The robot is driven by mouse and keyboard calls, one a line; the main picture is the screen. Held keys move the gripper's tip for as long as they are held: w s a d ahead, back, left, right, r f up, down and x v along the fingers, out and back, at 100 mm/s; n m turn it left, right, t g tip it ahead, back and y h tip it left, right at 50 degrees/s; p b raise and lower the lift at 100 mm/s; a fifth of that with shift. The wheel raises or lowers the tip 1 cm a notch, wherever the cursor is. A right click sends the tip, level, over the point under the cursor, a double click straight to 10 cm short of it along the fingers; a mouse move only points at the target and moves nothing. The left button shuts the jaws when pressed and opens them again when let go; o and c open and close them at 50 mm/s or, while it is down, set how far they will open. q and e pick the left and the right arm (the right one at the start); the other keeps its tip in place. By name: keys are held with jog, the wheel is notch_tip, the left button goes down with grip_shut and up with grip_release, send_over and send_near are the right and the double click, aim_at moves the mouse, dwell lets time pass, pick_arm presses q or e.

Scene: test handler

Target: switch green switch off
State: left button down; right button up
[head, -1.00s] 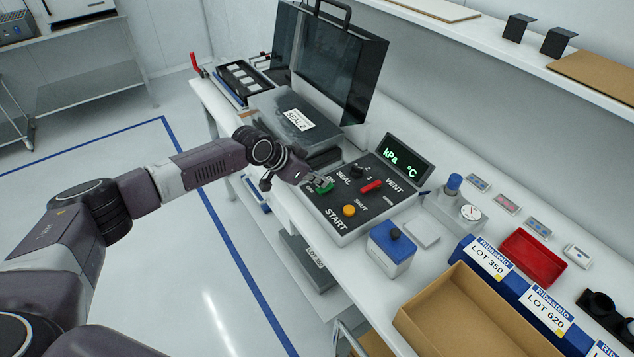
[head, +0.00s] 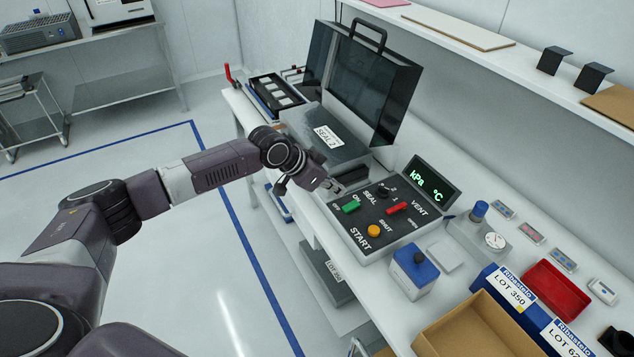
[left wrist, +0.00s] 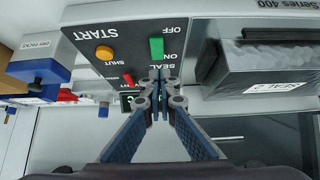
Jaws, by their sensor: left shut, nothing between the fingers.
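The green switch (head: 351,207) sits on the sloped control panel (head: 400,228), between its ON and OFF labels. It also shows in the left wrist view (left wrist: 157,47), near the OFF label end. I cannot tell for certain which way it is set. My left gripper (head: 337,187) is shut and empty, just behind the green switch at the panel's upper left edge. In the left wrist view the closed fingertips (left wrist: 160,74) appear just below the switch, with a small gap in the picture. My right gripper is not in view.
A red VENT switch (head: 397,208), an orange START button (head: 374,231) and a black SEAL knob (head: 383,191) share the panel. The raised dark lid (head: 362,80) stands behind. A blue-topped box (head: 414,262) stands right of the panel.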

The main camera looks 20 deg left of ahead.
pick_arm(q)
jog(key=s+f+b+v, duration=0.1)
jog(key=b+v, duration=0.1)
jog(key=v, duration=0.4)
jog(key=shift+s+a+r, duration=0.15)
jog(key=shift+a+r, duration=0.1)
jog(key=shift+a, duration=0.1)
